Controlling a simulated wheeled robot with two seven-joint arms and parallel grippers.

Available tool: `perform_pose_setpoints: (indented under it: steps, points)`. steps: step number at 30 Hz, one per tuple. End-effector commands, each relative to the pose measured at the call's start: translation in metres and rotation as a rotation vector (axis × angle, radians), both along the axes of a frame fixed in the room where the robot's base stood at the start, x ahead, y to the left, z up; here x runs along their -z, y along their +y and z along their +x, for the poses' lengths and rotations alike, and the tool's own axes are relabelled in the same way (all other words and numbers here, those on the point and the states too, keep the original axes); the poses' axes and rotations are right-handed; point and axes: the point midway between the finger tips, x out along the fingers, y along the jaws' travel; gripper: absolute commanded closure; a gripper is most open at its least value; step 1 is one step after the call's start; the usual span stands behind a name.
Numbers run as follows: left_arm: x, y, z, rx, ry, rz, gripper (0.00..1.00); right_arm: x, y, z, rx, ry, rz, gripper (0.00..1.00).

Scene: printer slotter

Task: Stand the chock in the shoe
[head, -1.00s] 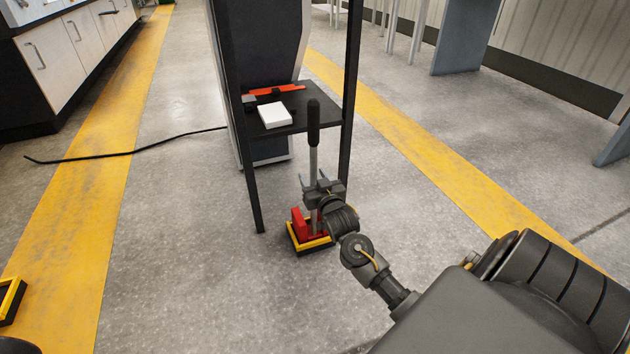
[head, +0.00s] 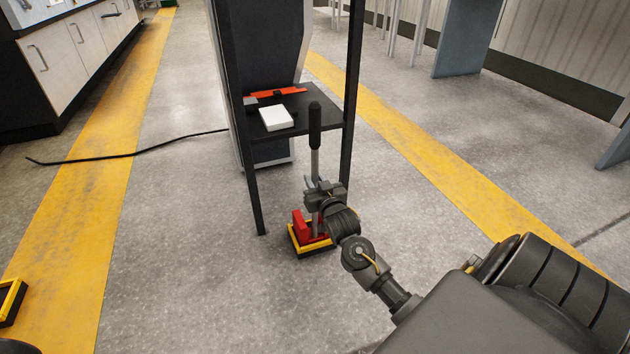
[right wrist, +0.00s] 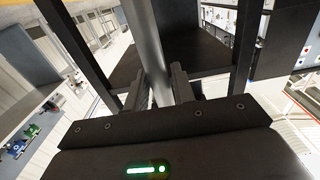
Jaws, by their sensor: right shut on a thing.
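The chock is a red block (head: 300,226) with a tall grey pole (head: 315,164) and a black grip on top. It stands upright within a low black tray with a yellow rim (head: 318,246) on the floor. A similar yellow-rimmed tray (head: 12,301) shows at the left edge; I cannot tell which is the shoe. My right gripper (head: 318,186) is shut on the pole above the red block. In the right wrist view the pole (right wrist: 147,45) runs between the fingers (right wrist: 160,88). The gripper hides part of the pole. My left gripper is not in view.
A dark stand with thin legs (head: 254,190) rises just behind the chock, its shelf (head: 303,118) close to the pole. A white box (head: 276,117) and an orange-red bar lie on it. A black cable (head: 120,154) crosses the floor.

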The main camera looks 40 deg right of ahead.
Motion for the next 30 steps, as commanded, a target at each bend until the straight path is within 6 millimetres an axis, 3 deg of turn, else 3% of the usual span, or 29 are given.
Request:
perform_pose_setpoints:
  steps: [19,20,24,25,30]
  points:
    - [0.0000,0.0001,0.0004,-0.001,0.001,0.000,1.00,0.0006,0.0009,0.0000,-0.001,0.000,0.003,1.00]
    - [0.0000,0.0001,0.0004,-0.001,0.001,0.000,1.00,0.0006,0.0009,0.0000,-0.001,0.000,0.003,0.77]
    - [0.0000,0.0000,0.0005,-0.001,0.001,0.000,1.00,0.0006,0.0009,0.0000,-0.001,0.000,0.002,0.96]
    - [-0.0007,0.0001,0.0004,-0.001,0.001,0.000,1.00,-0.0081,0.0001,0.0010,-0.001,-0.019,-0.001,0.77]
    - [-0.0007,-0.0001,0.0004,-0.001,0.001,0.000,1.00,-0.0062,0.0001,0.0008,-0.001,-0.014,-0.002,0.99]
